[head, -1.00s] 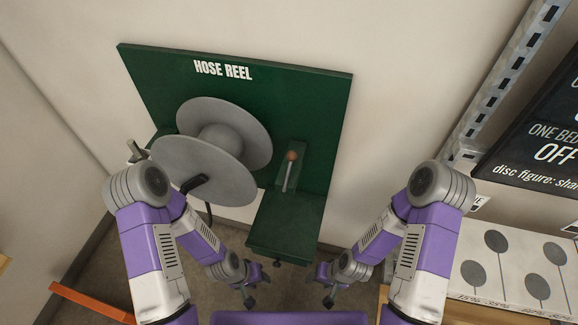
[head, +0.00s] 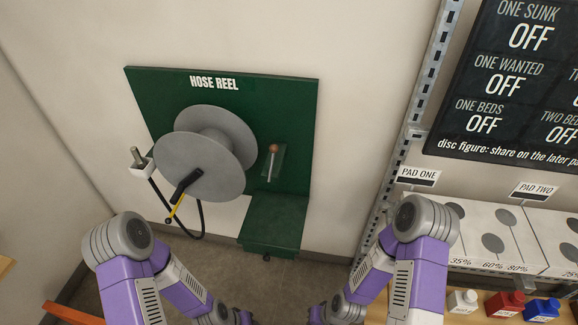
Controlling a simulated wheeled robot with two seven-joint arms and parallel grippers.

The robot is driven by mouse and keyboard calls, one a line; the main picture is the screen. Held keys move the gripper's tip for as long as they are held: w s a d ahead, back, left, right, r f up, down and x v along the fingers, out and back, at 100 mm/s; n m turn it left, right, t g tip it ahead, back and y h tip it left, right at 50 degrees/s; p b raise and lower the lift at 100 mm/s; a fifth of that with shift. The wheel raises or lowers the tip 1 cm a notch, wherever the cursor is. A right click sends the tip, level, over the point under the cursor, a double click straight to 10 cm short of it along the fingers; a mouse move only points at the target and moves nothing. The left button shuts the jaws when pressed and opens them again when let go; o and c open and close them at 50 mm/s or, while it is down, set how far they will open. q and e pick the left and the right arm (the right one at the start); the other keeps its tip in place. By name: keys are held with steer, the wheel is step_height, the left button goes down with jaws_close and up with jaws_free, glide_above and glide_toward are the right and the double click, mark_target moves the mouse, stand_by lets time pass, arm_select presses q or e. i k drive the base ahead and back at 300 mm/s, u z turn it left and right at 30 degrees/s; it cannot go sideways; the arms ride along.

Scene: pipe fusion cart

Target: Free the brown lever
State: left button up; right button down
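The lever with a brown knob (head: 273,148) stands on a thin metal rod against a small green plate, right of the reel on the green hose reel board (head: 298,120). The rod leans slightly, and its lower end meets the plate above a green box (head: 272,222). Nothing of mine touches the lever. Both my arms hang low at the bottom of the head view, well below and nearer than the board. Their gripper fingers are cut off by the lower edge, so I cannot see whether they are open or shut.
A white bracket (head: 140,165) stands left. Right are a metal upright, a dark sign (head: 520,100), white panels (head: 455,235) and small bottles (head: 503,304).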

mark_target(273, 148)
steer(key=u, duration=0.35)
steer(key=i, duration=1.1)
steer(key=z, duration=0.3)
